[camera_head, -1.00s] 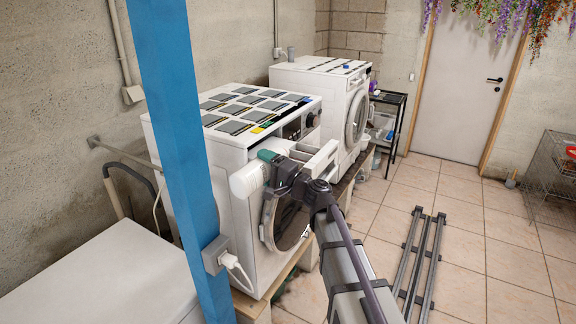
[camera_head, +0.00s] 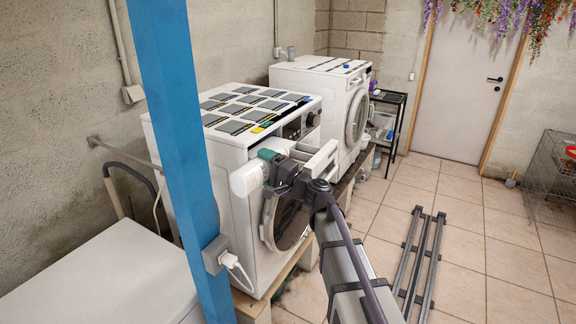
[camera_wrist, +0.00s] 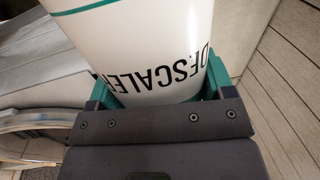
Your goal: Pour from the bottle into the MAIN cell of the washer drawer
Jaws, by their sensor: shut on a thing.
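A white bottle (camera_head: 246,179) with a teal band and the upside-down word "DESCALER" is in my gripper (camera_head: 268,166). It lies tilted close to level, at the front of the near washer (camera_head: 229,211). In the wrist view the bottle (camera_wrist: 150,35) fills the space between the teal finger pads. My gripper is shut on it. The washer's white drawer (camera_head: 322,158) is pulled out to the right of the gripper. Its cells, including MAIN, cannot be made out. The bottle's mouth is not clearly visible, and no liquid shows.
A blue post (camera_head: 180,130) stands left of the bottle, in front of the washer. A second washer (camera_head: 322,84) stands behind, with a black shelf (camera_head: 389,120) beyond it. Metal rails (camera_head: 420,262) lie on the tiled floor at right.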

